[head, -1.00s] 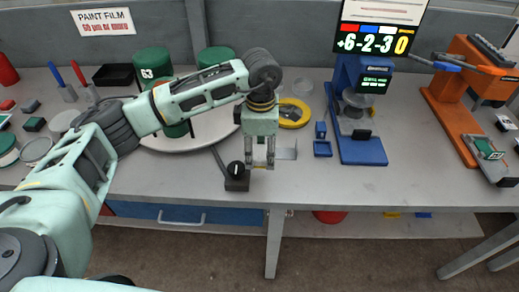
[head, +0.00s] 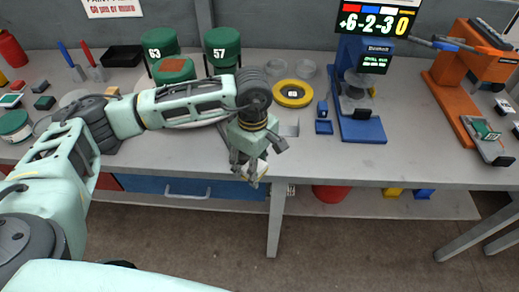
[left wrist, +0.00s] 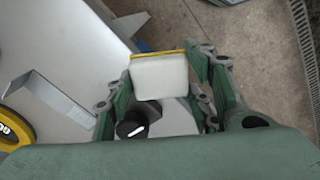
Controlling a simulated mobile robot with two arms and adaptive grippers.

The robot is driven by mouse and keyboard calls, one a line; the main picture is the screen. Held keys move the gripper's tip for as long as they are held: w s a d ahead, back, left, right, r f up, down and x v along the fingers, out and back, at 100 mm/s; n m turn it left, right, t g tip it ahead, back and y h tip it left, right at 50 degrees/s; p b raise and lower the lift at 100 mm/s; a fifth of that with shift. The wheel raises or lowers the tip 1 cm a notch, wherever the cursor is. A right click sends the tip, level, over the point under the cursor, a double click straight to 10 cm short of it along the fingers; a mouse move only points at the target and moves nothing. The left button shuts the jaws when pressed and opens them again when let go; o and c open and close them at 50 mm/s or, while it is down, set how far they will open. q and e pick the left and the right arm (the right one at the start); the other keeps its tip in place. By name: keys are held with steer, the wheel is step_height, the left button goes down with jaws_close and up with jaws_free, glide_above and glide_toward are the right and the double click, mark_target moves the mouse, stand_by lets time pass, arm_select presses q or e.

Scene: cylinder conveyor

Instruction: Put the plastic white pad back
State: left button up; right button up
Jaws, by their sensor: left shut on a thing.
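The white pad (left wrist: 158,77) has a yellow strip along its far edge and sits between my left gripper's fingers (left wrist: 165,68) in the left wrist view. The fingers are shut on its sides. In the head view my left gripper (head: 254,168) is tilted at the table's front edge, and a small part of the pad (head: 262,169) shows by its fingertips. A black knob with a white mark (left wrist: 131,130) is beside the pad in the left wrist view; the gripper hides it in the head view. My right gripper is not in view.
A bent metal plate (head: 290,130) and a yellow ring (head: 293,93) are behind the gripper. A blue stand (head: 362,131) is to the right. Green cylinders (head: 222,47) stand at the back. The front right tabletop is clear.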

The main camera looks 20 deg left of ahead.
arm_select(q)
steer(key=s+f+m, duration=0.3)
steer(key=s+m, duration=0.4)
steer(key=s+f+m, duration=0.4)
steer(key=s+m, duration=0.3)
steer(key=m, duration=0.1)
steer(key=shift+d, duration=0.15)
steer(key=shift+f, duration=0.1)
